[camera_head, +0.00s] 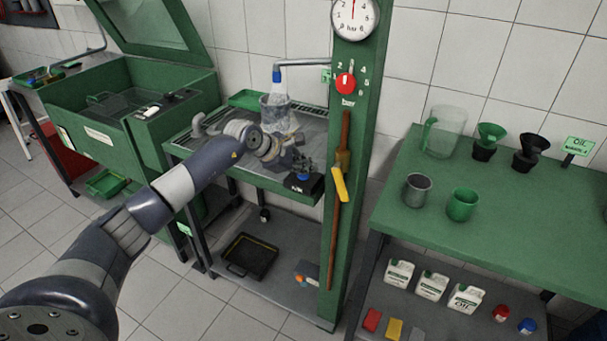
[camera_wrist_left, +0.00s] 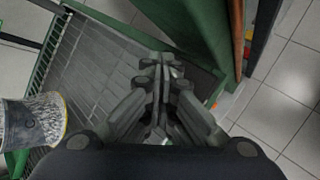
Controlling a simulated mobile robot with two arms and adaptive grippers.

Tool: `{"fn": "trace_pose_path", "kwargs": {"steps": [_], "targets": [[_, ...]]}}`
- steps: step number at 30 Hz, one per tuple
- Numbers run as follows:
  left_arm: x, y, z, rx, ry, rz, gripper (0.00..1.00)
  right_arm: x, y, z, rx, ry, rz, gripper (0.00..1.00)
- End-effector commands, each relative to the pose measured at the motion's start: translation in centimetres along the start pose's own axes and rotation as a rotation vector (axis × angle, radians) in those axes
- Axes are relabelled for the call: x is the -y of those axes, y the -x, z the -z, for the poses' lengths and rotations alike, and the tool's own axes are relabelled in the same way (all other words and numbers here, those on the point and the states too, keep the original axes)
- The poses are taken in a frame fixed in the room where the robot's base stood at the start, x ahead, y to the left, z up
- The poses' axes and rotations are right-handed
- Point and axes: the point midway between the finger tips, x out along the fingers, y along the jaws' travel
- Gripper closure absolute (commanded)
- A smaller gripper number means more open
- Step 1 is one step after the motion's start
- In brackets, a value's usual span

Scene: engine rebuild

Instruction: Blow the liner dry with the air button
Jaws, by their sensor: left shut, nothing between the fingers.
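The liner (camera_head: 277,112), a grey cylinder, stands upright on the grated bench under a bent pipe with a blue-tipped nozzle (camera_head: 277,77). Whitish streaks show around its top. At the left edge of the left wrist view it appears as a mottled grey cylinder (camera_wrist_left: 35,122) with a yellowish rim. A small black box with a blue button (camera_head: 303,178) sits at the bench's front right corner. My left gripper (camera_head: 302,168) is shut and empty, pointing down at this button. Contact cannot be told; the fingers hide the button in the left wrist view. My right gripper is out of view.
A green post (camera_head: 352,210) with a gauge and red knob stands close right of the bench. An open green washer (camera_head: 130,108) is at left. A green table (camera_head: 510,217) with jugs, funnels and cups is at right. A black tray (camera_head: 250,257) lies below.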

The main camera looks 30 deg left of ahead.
Motion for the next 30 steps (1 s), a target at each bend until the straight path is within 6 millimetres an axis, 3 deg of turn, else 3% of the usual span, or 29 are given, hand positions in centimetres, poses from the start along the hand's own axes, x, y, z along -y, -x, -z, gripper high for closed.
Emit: {"fn": "trace_pose_path", "kwargs": {"steps": [13, 30], "targets": [[0.2, -0.1, 0.2, -0.003, 0.001, 0.003, 1.0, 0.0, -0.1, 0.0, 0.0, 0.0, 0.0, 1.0], [-0.9, 1.2, -0.8, -0.002, 0.0, 0.002, 1.0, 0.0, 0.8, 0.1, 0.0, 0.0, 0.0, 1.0]]}}
